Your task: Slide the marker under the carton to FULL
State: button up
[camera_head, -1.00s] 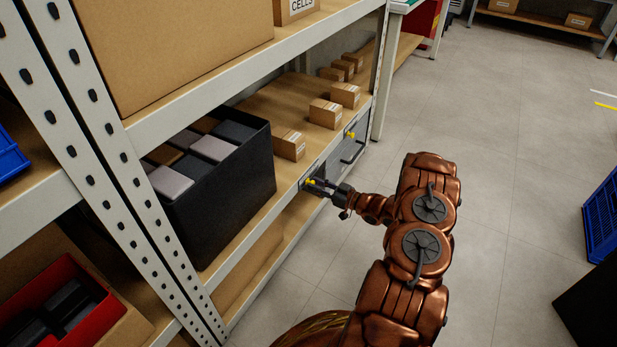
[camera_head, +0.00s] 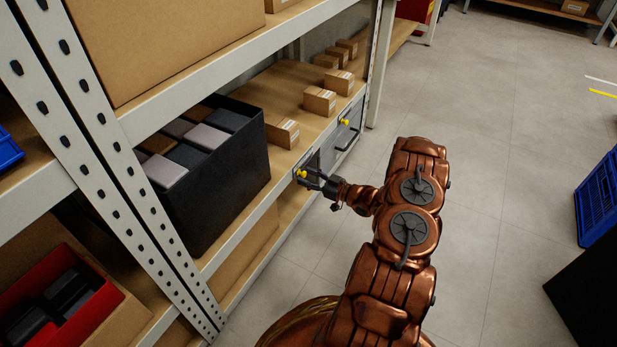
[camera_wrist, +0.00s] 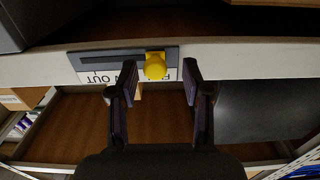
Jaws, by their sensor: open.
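The yellow marker knob (camera_head: 301,174) sits on a small label plate on the shelf's front edge, below the nearest small carton (camera_head: 282,133). In the wrist view the knob (camera_wrist: 155,66) stands right of the middle of a dark slot (camera_wrist: 110,57). Under the slot is a white label (camera_wrist: 88,78) with upside-down lettering; "OUT" is readable, the rest is partly covered. My gripper (camera_wrist: 159,75) is open, its fingers on either side of the knob, which is closer to the left finger. Contact cannot be told. The gripper also shows in the head view (camera_head: 316,181).
A second yellow marker (camera_head: 345,122) is farther along the edge, below another carton (camera_head: 319,101). A black bin (camera_head: 222,182) of dark and light blocks stands left of the nearest carton. The shelf upright (camera_head: 131,170) is at left.

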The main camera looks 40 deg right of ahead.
jog(key=v, duration=1.2)
dwell(0.5)
